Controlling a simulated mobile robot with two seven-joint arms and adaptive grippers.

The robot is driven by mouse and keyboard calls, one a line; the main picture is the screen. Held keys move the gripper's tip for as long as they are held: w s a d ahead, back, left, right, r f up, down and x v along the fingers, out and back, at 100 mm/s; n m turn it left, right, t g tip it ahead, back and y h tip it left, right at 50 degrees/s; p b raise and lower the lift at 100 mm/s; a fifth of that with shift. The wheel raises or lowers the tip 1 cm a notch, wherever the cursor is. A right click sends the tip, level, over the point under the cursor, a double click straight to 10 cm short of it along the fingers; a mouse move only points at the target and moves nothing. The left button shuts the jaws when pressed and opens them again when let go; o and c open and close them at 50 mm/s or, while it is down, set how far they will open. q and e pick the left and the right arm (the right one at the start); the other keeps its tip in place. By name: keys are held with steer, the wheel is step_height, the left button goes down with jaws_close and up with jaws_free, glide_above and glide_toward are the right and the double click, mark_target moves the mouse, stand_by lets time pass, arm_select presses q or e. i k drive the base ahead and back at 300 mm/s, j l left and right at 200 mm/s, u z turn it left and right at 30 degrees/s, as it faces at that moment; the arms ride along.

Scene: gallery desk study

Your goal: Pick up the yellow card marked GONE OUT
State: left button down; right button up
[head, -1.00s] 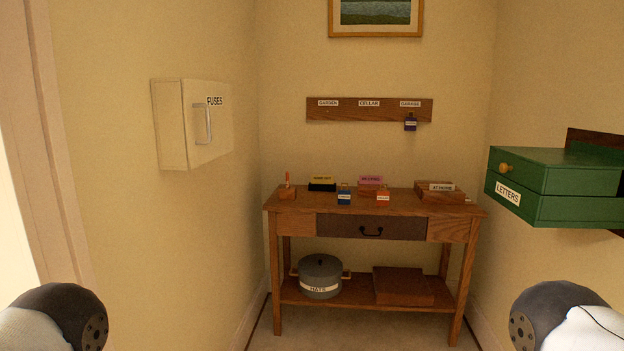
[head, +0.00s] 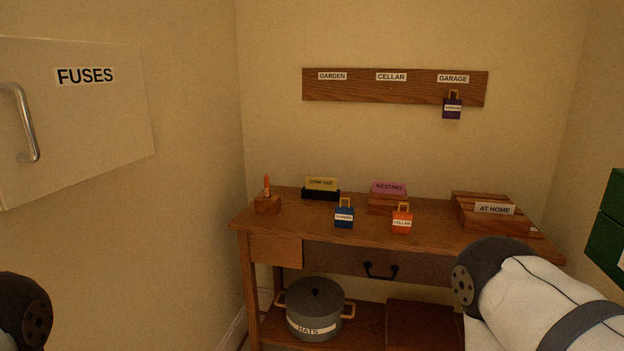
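The yellow card (head: 321,184) marked GONE OUT stands upright in a black holder (head: 321,195) at the back left of the wooden desk (head: 345,239). Nothing touches it apart from the holder. Parts of my two arms show at the lower left and lower right edges, but neither gripper is in view. Both arms are apart from the card.
A pen block (head: 267,205), a blue tag (head: 344,216), an orange tag (head: 402,220), a pink RESTING card (head: 388,188) and an AT HOME card (head: 495,209) are on the desk. The FUSES box (head: 110,130) juts out at left, a green cabinet (head: 606,230) at right.

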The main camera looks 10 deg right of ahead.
mark_target(320, 183)
steer(key=i+l+u, duration=0.1)
steer(key=i+l, duration=0.25)
steer(key=i+l+u, duration=0.15)
steer(key=i+l, duration=0.15)
steer(key=l, duration=0.15)
steer(key=i+l+u, duration=0.1)
steer(key=i+l, duration=0.2)
steer(key=l, duration=0.1)
